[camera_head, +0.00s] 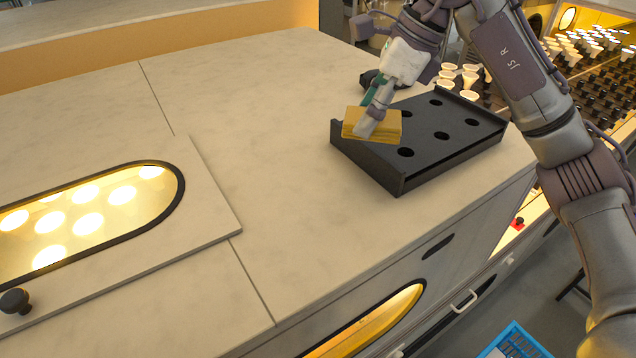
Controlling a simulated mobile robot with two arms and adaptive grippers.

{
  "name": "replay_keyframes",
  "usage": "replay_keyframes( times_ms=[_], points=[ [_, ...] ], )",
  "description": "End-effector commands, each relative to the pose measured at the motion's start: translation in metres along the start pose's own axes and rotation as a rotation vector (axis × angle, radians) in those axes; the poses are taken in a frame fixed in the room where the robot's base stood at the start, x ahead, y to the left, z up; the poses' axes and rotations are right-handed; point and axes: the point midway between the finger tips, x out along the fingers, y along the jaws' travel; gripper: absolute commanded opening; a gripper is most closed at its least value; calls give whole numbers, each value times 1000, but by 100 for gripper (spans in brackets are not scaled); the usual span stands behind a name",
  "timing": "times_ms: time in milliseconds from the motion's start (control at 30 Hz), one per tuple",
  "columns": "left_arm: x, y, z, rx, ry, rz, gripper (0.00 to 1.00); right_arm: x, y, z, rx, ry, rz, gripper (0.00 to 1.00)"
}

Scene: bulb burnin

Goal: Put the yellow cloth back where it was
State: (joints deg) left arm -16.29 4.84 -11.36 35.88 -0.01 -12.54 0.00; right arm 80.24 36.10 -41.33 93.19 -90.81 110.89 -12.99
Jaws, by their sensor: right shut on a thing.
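The yellow cloth (357,123) is a small folded block. It is at the left part of a black tray with round holes (443,155), over the tray's top. My right gripper (367,126) reaches in from the upper right and is shut on the cloth. The fingers cover part of the cloth. I cannot tell whether the cloth touches the tray or hangs just above it. My left gripper is not in the picture.
The pale countertop (250,110) is clear left of the tray. A lid with a glowing oval window (95,215) and a black knob (14,301) lies at the left. Racks of bulbs (585,60) stand at the upper right. A blue crate (515,340) sits below.

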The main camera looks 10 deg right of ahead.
Motion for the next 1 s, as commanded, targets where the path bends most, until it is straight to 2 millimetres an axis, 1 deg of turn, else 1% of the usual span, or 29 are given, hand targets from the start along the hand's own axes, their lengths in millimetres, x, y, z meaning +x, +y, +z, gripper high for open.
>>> replay_keyframes(
  times_ms=[33, 200, 300, 400, 567, 700, 833, 1000],
  points=[
    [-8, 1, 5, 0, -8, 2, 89, 7, 11, 4, -6, 4, 4, 40],
    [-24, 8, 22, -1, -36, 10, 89, 36, 44, 17, -6, 1, 4, 40],
    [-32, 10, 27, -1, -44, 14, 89, 52, 60, 22, -5, 1, 4, 40],
    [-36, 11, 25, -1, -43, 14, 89, 64, 72, 26, -3, 2, 3, 40],
    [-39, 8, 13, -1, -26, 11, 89, 74, 79, 28, 0, 0, 1, 40],
    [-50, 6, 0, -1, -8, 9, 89, 91, 79, 20, 2, 3, 4, 40],
    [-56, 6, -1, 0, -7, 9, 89, 106, 79, 14, 0, 1, 3, 40],
    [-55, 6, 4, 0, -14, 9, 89, 110, 78, 12, -1, 0, -1, 40]
  ],
)
